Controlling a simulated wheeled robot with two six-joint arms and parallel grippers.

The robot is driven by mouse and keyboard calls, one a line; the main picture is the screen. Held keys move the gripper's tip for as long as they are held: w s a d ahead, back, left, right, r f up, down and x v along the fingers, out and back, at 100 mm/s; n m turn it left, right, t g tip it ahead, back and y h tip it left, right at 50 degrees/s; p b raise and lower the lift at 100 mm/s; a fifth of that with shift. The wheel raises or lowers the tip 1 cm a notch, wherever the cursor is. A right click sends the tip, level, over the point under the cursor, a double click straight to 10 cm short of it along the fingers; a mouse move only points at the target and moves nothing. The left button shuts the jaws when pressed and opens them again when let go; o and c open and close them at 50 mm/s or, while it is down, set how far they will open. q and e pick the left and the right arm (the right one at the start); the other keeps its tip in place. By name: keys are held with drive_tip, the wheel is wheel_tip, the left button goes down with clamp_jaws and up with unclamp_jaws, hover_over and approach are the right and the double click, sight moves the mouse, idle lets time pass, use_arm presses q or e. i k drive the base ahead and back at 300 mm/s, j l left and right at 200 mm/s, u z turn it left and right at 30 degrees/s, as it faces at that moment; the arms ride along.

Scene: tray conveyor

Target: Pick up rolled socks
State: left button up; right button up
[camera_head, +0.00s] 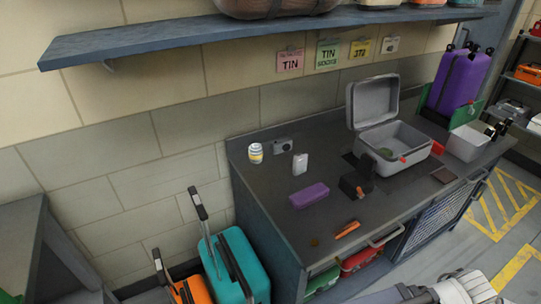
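I cannot pick out the rolled socks for sure. A small rounded white item with blue and yellow bands (256,153) stands at the back left of the dark counter; it could be rolled socks or a can. A dark green rounded item (385,153) lies inside the open grey case (413,139), partly hidden by the case's front wall, and is too small to name. I cannot make out either of my grippers in the head view.
On the counter (277,216) are a purple case (309,195), a white item (300,163), a grey camera-like item (283,145), a black item (356,185) and an orange item (347,229). A shelf (200,38) overhangs the back. Teal (239,262) and orange suitcases stand left.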

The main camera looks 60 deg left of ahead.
sight(255, 150)
drive_tip(key=i+l+u, duration=0.2)
drive_tip(key=i+l, duration=0.15)
drive_tip(key=l, duration=0.15)
drive_tip(key=u, duration=2.15)
drive_tip(key=j+z, duration=0.25)
drive_tip(key=k+j+z, duration=0.1)
drive_tip(key=z, duration=0.2)
